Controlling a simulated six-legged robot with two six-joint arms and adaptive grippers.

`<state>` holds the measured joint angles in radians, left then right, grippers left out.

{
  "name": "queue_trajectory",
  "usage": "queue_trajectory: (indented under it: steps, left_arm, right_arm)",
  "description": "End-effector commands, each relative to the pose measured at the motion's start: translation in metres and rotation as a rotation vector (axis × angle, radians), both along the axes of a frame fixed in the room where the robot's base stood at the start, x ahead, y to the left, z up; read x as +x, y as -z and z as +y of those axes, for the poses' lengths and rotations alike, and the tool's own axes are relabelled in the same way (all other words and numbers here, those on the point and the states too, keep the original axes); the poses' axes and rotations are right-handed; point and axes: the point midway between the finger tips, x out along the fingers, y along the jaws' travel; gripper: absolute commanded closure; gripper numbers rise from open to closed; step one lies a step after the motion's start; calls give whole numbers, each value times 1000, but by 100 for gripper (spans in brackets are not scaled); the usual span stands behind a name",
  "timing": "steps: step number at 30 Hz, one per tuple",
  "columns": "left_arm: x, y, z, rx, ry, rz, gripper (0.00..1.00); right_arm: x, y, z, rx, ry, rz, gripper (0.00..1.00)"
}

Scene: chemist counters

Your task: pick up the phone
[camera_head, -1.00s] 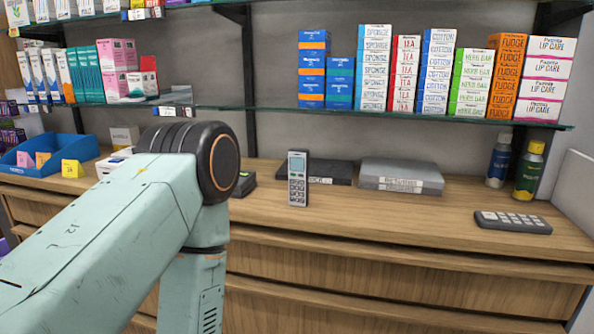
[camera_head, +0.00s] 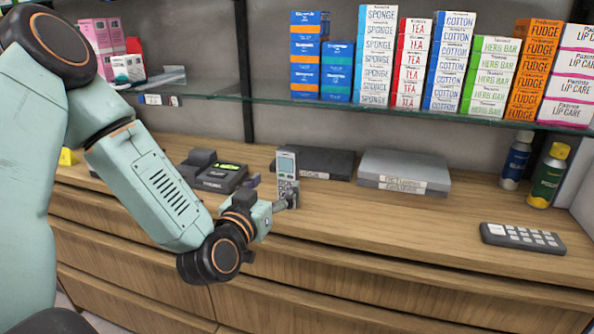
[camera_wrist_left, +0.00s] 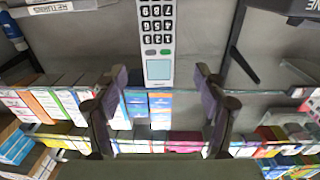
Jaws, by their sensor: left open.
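The phone (camera_head: 286,163) is a grey handset standing upright on the wooden counter, with a screen at its top and a keypad below. My left gripper (camera_head: 274,190) is at the front of the phone, low beside its keypad, and partly hides its lower part. In the left wrist view, which is upside down, the phone (camera_wrist_left: 157,38) shows between the two open fingers (camera_wrist_left: 160,74), with a gap on each side. I cannot tell how far the fingertips reach around it. My right gripper is not in view.
A black flat box (camera_head: 325,163) and a grey box (camera_head: 404,169) lie behind and right of the phone. A dark card terminal (camera_head: 221,176) is to its left. A glass shelf (camera_head: 400,110) with product boxes hangs above.

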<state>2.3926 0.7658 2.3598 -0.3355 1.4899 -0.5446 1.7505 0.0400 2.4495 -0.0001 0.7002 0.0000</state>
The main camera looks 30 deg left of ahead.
Motion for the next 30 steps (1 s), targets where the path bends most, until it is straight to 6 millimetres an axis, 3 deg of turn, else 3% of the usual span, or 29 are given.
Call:
queue_trajectory:
  steps: [13,24,30]
  left_arm:
    - [28,-1,5,4,0,-9,28]
    - [72,-1,6,1,-1,-9,28]
    - [76,-2,6,-2,0,-7,28]
  right_arm:
    - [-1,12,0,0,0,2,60]
    - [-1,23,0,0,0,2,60]
    - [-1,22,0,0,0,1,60]
